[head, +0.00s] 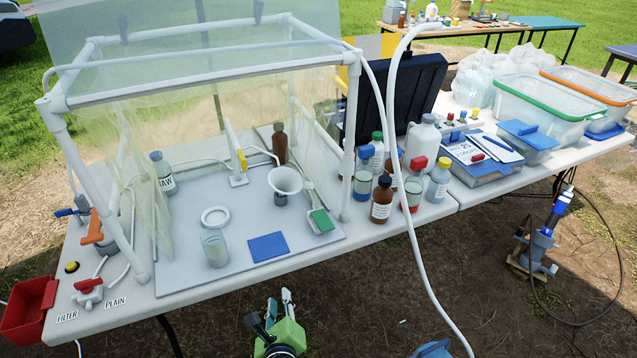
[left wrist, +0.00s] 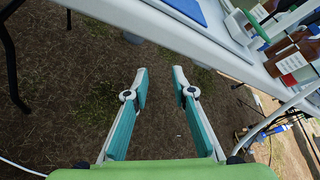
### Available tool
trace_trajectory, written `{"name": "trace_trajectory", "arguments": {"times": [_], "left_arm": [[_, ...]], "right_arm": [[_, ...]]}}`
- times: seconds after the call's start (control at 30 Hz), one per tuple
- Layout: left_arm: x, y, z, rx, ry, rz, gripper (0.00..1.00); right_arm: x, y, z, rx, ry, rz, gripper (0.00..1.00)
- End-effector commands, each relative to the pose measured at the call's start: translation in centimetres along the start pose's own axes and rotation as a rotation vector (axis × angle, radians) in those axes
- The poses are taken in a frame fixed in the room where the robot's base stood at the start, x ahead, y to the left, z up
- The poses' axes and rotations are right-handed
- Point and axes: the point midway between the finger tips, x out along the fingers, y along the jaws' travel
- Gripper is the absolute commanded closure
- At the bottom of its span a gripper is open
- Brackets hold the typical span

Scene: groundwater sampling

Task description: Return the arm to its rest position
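My left gripper (head: 279,301) is in front of the table's near edge, over the ground, at the bottom middle of the head view. In the left wrist view its two teal fingers (left wrist: 160,75) stand apart with only bare ground between them, so it is open and empty. It touches nothing that I can see. The table (head: 395,228) edge runs across the top of the left wrist view, beyond the fingertips. My right gripper's fingers do not show; only a blue part (head: 433,349) is cut off at the bottom edge of the head view.
A white pipe frame with clear sheeting (head: 62,104) stands on the table over a jar (head: 214,248), a funnel (head: 286,180) and a blue pad (head: 268,247). A white hose (head: 424,275) hangs over the front edge, right of my left gripper. Several bottles (head: 381,200) stand near that edge.

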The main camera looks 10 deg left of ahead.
Motion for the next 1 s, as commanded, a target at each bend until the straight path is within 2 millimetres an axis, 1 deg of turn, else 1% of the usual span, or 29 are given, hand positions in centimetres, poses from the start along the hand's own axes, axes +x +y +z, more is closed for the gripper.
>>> {"name": "trace_trajectory", "arguments": {"times": [0.07, 0.13, 0.17, 0.23, 0.27, 0.3, 0.37, 0.4, 0.47, 0.5, 0.57, 0.6, 0.67, 0.7, 0.77, 0.8, 0.9, 1.0], "left_arm": [[0.0, 0.1, -0.1, -0.002, 0.003, 0.002, 0.76], [0.1, 0.9, -0.8, -0.018, 0.02, 0.016, 0.76], [0.2, 1.6, -1.4, -0.034, 0.036, 0.027, 0.76], [0.4, 3.9, -3.5, -0.088, 0.087, 0.07, 0.76], [0.4, 5.1, -4.6, -0.121, 0.115, 0.095, 0.76], [0.4, 7.2, -6.3, -0.175, 0.154, 0.137, 0.76], [0.0, 10.6, -9.1, -0.273, 0.216, 0.212, 0.76], [-0.5, 13.1, -11.1, -0.347, 0.254, 0.27, 0.76], [-1.6, 16.8, -13.8, -0.467, 0.303, 0.362, 0.76], [-2.5, 19.1, -15.6, -0.55, 0.327, 0.427, 0.76], [-4.2, 22.7, -18.0, -0.681, 0.351, 0.53, 0.76], [-5.5, 25.0, -19.6, -0.773, 0.36, 0.602, 0.76], [-7.8, 28.5, -21.8, -0.919, 0.357, 0.716, 0.76], [-9.4, 30.7, -23.1, -1.018, 0.344, 0.792, 0.76], [-12.1, 33.8, -24.8, -1.17, 0.308, 0.906, 0.76], [-13.8, 35.7, -25.7, -1.267, 0.274, 0.977, 0.76], [-17.7, 39.4, -27.4, -1.481, 0.168, 1.124, 0.76], [-20.6, 41.9, -28.4, -1.637, 0.065, 1.221, 0.76]], "right_arm": [[0.0, 0.0, 0.0, 0.0, 0.0, 0.0, 0.76], [0.0, 0.0, 0.0, 0.0, 0.0, 0.0, 0.76], [0.0, 0.0, 0.0, 0.0, 0.0, 0.0, 0.76], [0.0, 0.0, 0.0, 0.0, 0.0, 0.0, 0.76], [0.0, 0.0, 0.0, 0.0, 0.0, 0.0, 0.76], [0.0, 0.0, 0.0, 0.0, 0.0, 0.0, 0.76], [0.0, 0.0, 0.0, 0.0, 0.0, 0.0, 0.76], [0.0, 0.0, 0.0, 0.0, 0.0, 0.0, 0.76], [0.0, 0.0, 0.0, 0.0, 0.0, 0.0, 0.76], [0.0, 0.0, 0.0, 0.0, 0.0, 0.0, 0.76], [0.0, 0.0, 0.0, 0.0, 0.0, 0.0, 0.76], [0.0, 0.0, 0.0, 0.0, 0.0, 0.0, 0.76], [0.0, 0.0, 0.0, 0.0, 0.0, 0.0, 0.76], [0.0, 0.0, 0.0, 0.0, 0.0, 0.0, 0.76], [0.0, 0.0, 0.0, 0.0, 0.0, 0.0, 0.76], [0.0, 0.0, 0.0, 0.0, 0.0, 0.0, 0.76], [0.0, 0.0, 0.0, 0.0, 0.0, -0.001, 0.76], [0.0, -0.1, 0.0, 0.0, 0.0, -0.001, 0.76]]}}
